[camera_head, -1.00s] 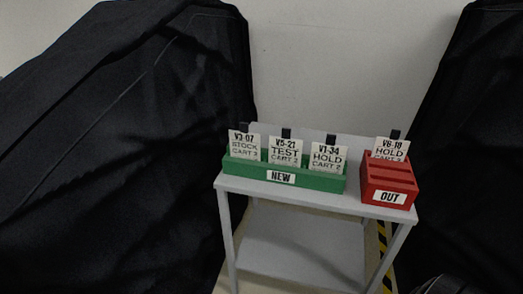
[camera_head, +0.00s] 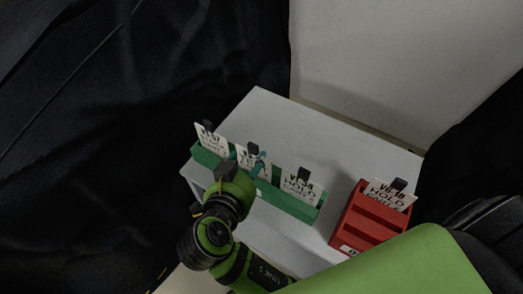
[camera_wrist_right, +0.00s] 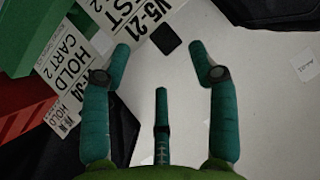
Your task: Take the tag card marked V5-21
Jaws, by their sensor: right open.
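The V5-21 card (camera_wrist_right: 128,22) is white with black print and has a dark tab (camera_wrist_right: 167,39) on its edge. In the head view the card (camera_head: 247,173) stands in the middle of the green NEW tray (camera_head: 304,211), partly hidden by my gripper. My right gripper (camera_head: 259,166) is beside this card with its teal fingers apart. In the wrist view the gripper (camera_wrist_right: 163,60) is open and empty, with the tab just beyond the gap between the fingertips. I cannot tell if they touch it. My left gripper is not in view.
The V1-34 card (camera_head: 301,187) stands right of it, close to my fingers, and the V3-07 card (camera_head: 212,142) stands left. A red tray (camera_head: 345,222) holds a HOLD card (camera_head: 388,194). The grey cart top (camera_head: 330,145) is clear behind. Black covers (camera_head: 120,130) flank the cart.

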